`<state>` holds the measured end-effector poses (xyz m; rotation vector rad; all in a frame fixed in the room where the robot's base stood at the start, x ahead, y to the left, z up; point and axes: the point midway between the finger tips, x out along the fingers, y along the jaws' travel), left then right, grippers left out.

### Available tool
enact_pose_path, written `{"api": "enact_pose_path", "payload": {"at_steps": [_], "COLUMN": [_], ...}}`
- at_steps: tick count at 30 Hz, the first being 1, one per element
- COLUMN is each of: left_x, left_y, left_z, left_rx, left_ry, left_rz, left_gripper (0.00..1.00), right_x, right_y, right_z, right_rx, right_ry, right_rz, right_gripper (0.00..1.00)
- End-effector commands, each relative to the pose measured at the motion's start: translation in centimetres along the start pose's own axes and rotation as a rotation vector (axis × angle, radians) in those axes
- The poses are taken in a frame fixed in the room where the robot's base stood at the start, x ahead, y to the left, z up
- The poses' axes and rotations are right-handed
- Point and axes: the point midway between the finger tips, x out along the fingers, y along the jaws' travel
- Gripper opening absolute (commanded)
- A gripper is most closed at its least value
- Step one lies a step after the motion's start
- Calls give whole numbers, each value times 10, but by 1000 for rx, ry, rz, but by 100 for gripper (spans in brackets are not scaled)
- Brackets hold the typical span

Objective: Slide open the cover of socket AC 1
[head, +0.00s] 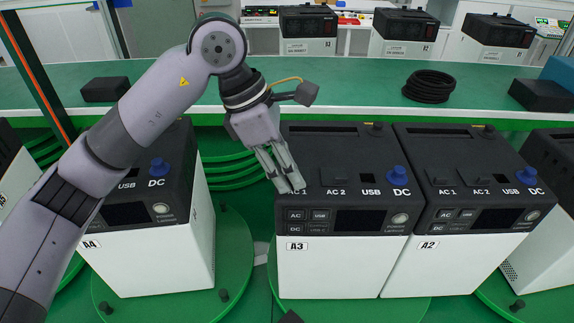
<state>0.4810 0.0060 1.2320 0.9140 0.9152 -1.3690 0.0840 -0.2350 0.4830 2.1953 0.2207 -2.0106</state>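A power unit labelled A3 (340,265), with a white body and black top, stands in the middle of the head view. Its AC 1 socket area is at the top left front edge, mostly hidden behind my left gripper (292,188). The gripper points down at this spot with its two fingertips close together, and it looks shut. I cannot tell whether the tips touch the cover. The AC 2 label (336,191), a USB port and a blue DC knob (398,175) are to the right. My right gripper does not show.
Unit A2 (450,262) stands close on the right, and unit A4 (155,262) on the left, partly behind my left arm. They stand on green turntables. Behind is a green bench (370,95) with a black cable coil (429,86) and black blocks.

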Motion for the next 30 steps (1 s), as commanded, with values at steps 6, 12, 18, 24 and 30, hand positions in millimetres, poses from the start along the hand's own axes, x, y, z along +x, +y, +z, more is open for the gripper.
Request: {"api": "enact_pose_path", "payload": {"at_steps": [6, 12, 18, 24, 30], "left_x": [0, 0, -1, -1, -1], "left_y": [0, 0, 0, 0, 0], "left_z": [0, 0, 0, 0, 0], "left_rx": [0, 0, 0, 0, 0], "left_ry": [0, 0, 0, 0, 0], "left_rz": [0, 0, 0, 0, 1], "left_gripper": [13, 0, 0, 0, 0], "right_x": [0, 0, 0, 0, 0], "right_y": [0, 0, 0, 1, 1], "right_z": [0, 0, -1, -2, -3], "right_rx": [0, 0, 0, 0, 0], "right_ry": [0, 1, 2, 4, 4], "right_rz": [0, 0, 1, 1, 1], "right_gripper": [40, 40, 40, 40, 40]}}
